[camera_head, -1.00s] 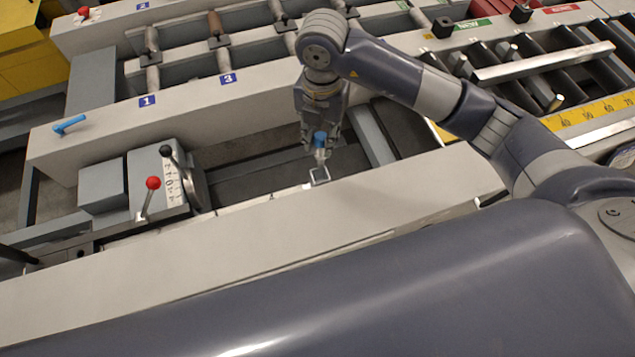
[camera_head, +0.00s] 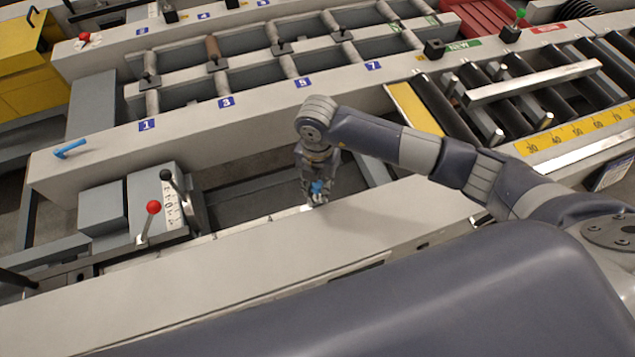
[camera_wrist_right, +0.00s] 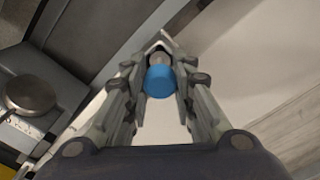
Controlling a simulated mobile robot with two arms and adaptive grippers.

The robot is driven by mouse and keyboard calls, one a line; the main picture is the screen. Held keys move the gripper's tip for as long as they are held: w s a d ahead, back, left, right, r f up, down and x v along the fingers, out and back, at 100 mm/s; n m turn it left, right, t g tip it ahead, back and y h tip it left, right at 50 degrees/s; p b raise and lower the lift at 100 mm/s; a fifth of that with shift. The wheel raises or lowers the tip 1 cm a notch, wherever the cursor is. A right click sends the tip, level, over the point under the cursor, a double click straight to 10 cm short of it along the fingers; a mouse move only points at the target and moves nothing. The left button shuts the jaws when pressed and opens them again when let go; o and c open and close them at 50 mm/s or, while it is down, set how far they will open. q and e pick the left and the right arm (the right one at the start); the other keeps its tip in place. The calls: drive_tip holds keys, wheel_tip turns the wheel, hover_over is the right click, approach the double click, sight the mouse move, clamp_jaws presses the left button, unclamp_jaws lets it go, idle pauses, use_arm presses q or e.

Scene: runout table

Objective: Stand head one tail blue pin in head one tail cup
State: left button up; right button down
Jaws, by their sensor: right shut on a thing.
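My right gripper (camera_head: 316,196) is shut on a blue-topped pin (camera_head: 317,187), held upright over the inner edge of the near beam. In the right wrist view the pin's round blue top (camera_wrist_right: 160,81) sits between the two fingers (camera_wrist_right: 160,88). A small pale square cup (camera_wrist_right: 152,44) shows just beyond the pin, with a grey round part inside its edge. In the head view the fingers cover the cup. I cannot tell whether the pin's lower end is inside it. My left gripper is not in view.
A second blue piece (camera_head: 70,148) lies on the far beam at the left. A red-knobbed lever (camera_head: 152,208) and a black-knobbed lever (camera_head: 166,175) stand left of the gripper. The near beam (camera_head: 400,225) is bare to the right. Rollers (camera_head: 520,100) lie farther right.

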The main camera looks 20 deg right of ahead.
drive_tip(key=c, duration=1.8)
unclamp_jaws()
drive_tip(key=shift+f, duration=0.2)
drive_tip(key=o, duration=0.5)
drive_tip(key=shift+c, duration=0.2)
drive_tip(key=shift+r, duration=0.1)
drive_tip(key=shift+r, duration=0.25)
wheel_tip(320, 180, up, 12)
drive_tip(key=b, duration=0.2)
drive_tip(key=shift+b, duration=0.4)
drive_tip(key=shift+a+f, duration=0.1)
drive_tip(key=shift+f, duration=0.05)
